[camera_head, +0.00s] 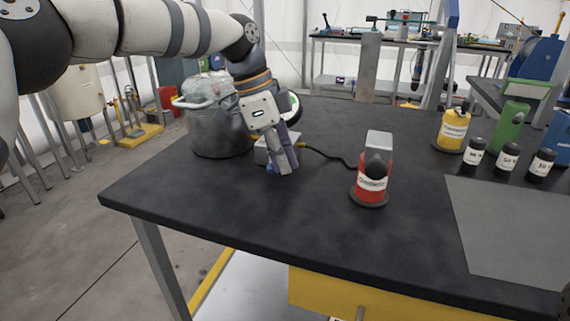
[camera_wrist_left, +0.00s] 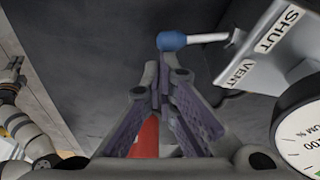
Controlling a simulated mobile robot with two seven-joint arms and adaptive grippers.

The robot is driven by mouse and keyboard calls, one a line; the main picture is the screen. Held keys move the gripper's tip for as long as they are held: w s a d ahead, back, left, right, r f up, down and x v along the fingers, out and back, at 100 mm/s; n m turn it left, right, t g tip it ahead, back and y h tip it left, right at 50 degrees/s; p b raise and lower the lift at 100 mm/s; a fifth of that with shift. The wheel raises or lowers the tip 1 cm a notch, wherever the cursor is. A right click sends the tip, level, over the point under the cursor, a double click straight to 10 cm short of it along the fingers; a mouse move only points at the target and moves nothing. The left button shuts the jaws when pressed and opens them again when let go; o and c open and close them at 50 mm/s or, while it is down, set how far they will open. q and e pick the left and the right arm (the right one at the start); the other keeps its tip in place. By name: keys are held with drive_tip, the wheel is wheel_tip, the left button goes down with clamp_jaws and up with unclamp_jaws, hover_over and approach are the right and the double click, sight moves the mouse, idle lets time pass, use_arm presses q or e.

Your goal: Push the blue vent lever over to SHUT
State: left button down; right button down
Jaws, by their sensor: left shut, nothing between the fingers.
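The blue vent lever's round knob (camera_wrist_left: 172,41) shows in the left wrist view, on a short metal stem that runs right to a grey box (camera_wrist_left: 255,62). The box carries the labels SHUT and VENT; I cannot tell which one the lever stands at. My left gripper (camera_wrist_left: 158,88) is shut and empty, its fingertips just below the knob in that view; contact cannot be told. In the head view the left gripper (camera_head: 285,170) points down in front of the grey box (camera_head: 261,151) and hides much of it.
A pressure gauge (camera_wrist_left: 302,128) sits beside the box. A metal pot (camera_head: 215,130) stands behind left. A cable runs from the box to a red canister (camera_head: 373,184) on the right. The dark table top (camera_head: 240,215) in front is clear.

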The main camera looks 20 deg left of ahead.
use_arm(q)
drive_tip(key=shift+s+a+m, duration=0.1)
drive_tip(key=shift+a+m, duration=0.1)
drive_tip(key=shift+m, duration=0.3)
drive_tip(key=shift+s+a+f+m+g, duration=0.15)
drive_tip(key=shift+a+m+g, duration=0.35)
drive_tip(key=shift+m, duration=0.4)
drive_tip(key=shift+s+a+m+g+b, duration=0.2)
drive_tip(key=shift+a+m, duration=0.1)
drive_tip(key=shift+m, duration=0.3)
drive_tip(key=shift+s+a+m+g+b, duration=0.15)
drive_tip(key=shift+a+m, duration=0.1)
drive_tip(key=shift+m, duration=0.35)
drive_tip(key=shift+a+m, duration=0.3)
drive_tip(key=shift+m, duration=0.3)
drive_tip(key=shift+a+r, duration=0.2)
drive_tip(key=shift+a, duration=0.1)
use_arm(e)
drive_tip(key=shift+s+a+f, duration=0.25)
drive_tip(key=shift+s+f, duration=0.15)
drive_tip(key=shift+s, duration=0.1)
use_arm(q)
drive_tip(key=shift+a, duration=0.15)
drive_tip(key=shift+f, duration=0.1)
use_arm(e)
drive_tip(key=shift+s+f, duration=0.1)
